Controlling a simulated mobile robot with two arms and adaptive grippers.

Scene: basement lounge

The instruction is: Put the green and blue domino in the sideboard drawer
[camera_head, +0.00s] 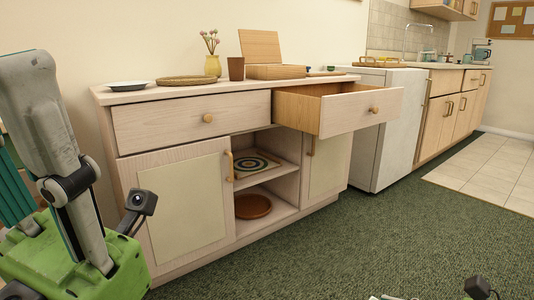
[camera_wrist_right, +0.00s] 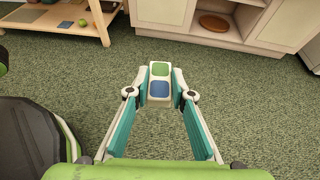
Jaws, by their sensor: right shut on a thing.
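The domino (camera_wrist_right: 159,79) has a green square and a blue square on a pale face. My right gripper (camera_wrist_right: 160,88) is shut on its sides, with the domino between the teal-padded fingertips, above the carpet. In the head view, only bits of the right wrist show at the bottom edge. The sideboard (camera_head: 190,165) has its right drawer (camera_head: 345,112) pulled open; the inside floor of the drawer is mostly hidden by its front. The left drawer (camera_head: 195,115) is shut. My left gripper's green housing (camera_head: 75,265) is at the lower left; its fingertips cannot be made out.
On the sideboard top stand a plate (camera_head: 128,86), a woven mat (camera_head: 186,80), a yellow vase (camera_head: 212,65), a brown cup (camera_head: 236,69) and an open wooden box (camera_head: 275,71). A low wooden table (camera_wrist_right: 60,19) is at left in the wrist view. Carpet before the sideboard is clear.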

